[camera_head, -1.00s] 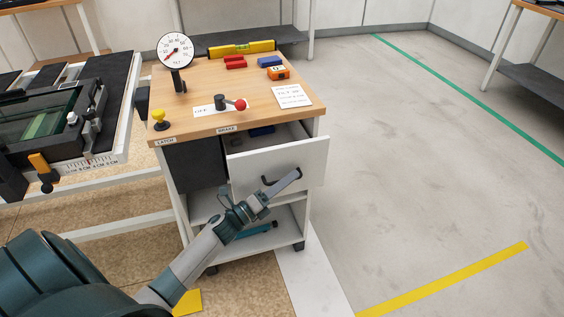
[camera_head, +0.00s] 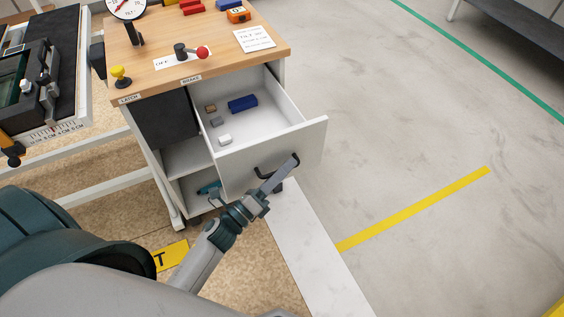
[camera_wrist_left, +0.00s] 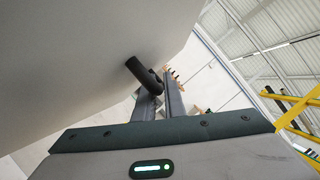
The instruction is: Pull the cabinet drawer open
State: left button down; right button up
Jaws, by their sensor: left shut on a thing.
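The cabinet (camera_head: 145,80) has a wooden top and a white drawer (camera_head: 290,142) that stands well open toward me. Inside the drawer lie a blue block (camera_head: 242,103) and several small pieces. A dark bar handle (camera_head: 262,171) is on the drawer front. My left gripper (camera_head: 281,172) is shut on the handle. In the left wrist view the dark handle (camera_wrist_left: 140,72) runs in between the two fingers (camera_wrist_left: 160,98), against the pale drawer front (camera_wrist_left: 80,60). My right gripper is not in view.
On the cabinet top are a red-knobbed brake lever (camera_head: 200,52), a yellow latch knob (camera_head: 120,74), a round gauge (camera_head: 127,8) and a paper note (camera_head: 255,39). A bench with a glazed frame (camera_head: 60,90) stands at left.

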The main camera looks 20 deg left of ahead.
pick_arm(q)
jog(key=c, duration=2.1)
grip_release()
jog(key=shift+s, duration=0.1)
